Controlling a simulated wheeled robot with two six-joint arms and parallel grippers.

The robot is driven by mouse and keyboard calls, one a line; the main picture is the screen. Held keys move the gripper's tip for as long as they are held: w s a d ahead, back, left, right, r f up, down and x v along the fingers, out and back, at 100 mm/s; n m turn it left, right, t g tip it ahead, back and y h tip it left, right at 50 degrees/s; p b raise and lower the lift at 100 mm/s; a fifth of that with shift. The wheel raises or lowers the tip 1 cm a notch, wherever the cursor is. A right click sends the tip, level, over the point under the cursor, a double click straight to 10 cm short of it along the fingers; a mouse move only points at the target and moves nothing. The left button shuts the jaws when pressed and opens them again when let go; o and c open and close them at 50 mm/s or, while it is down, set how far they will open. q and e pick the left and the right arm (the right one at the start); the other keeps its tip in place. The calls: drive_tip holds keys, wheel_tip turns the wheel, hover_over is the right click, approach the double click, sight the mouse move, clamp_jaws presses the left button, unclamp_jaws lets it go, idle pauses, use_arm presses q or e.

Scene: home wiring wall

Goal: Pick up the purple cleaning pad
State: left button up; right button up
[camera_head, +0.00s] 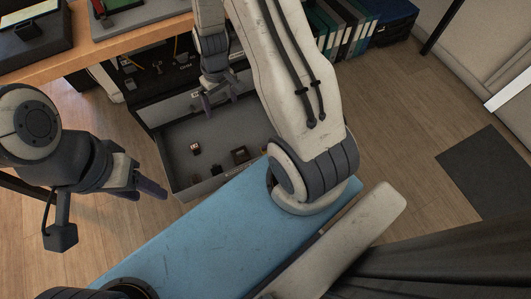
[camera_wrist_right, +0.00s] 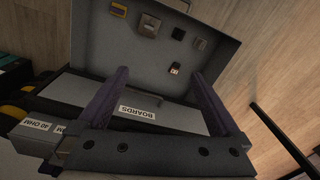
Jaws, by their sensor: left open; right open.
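I cannot make out a purple cleaning pad in either view. An open grey drawer (camera_head: 178,160) holds several small parts, and it also shows in the right wrist view (camera_wrist_right: 95,40). My right gripper (camera_head: 221,97) is open and empty at the drawer's back edge. In the right wrist view its dark purple fingers (camera_wrist_right: 160,76) are spread wide, with the drawer beyond them. My left gripper (camera_head: 150,188) is open and empty, left of the drawer and apart from it. My right arm hides part of the drawer's right side.
A wooden desk (camera_head: 130,43) with devices stands above the drawers. A row of binders (camera_head: 335,25) is at the back right. A label reading BOARDS (camera_wrist_right: 137,112) is on the drawer unit. A dark mat (camera_head: 485,170) lies on open wooden floor at right.

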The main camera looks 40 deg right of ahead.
drive_tip(key=s+d+f+m+b, duration=0.1)
drive_tip(key=d+f+b, duration=0.2)
drive_tip(key=f, duration=0.6)
drive_tip(key=s+d+f+m+b, duration=0.1)
drive_tip(key=d+f+b, duration=0.3)
drive_tip(key=f, duration=0.6)
drive_tip(key=s+d+f+m+b, duration=0.1)
drive_tip(key=s+d+f+b, duration=0.1)
drive_tip(key=d+f+b, duration=0.2)
drive_tip(key=shift+s+d+f, duration=0.15)
drive_tip(key=shift+d+f, duration=0.35)
drive_tip(key=shift+f, duration=0.4)
drive_tip(key=shift+s+d+f, duration=0.1)
drive_tip(key=shift+d+f, duration=0.35)
drive_tip(key=shift+f, duration=0.5)
drive_tip(key=shift+s+d+f, duration=0.15)
drive_tip(key=shift+d+f, duration=0.35)
drive_tip(key=shift+f, duration=0.4)
wheel_tip(320, 180, down, 10)
drive_tip(key=b, duration=1)
use_arm(q)
wheel_tip(320, 180, down, 24)
drive_tip(key=shift+r, duration=0.1)
use_arm(e)
drive_tip(key=shift+r, duration=0.1)
drive_tip(key=c, duration=1.3)
drive_tip(key=shift+a, duration=0.1)
drive_tip(key=shift+c, duration=0.2)
use_arm(q)
drive_tip(key=shift+r, duration=0.1)
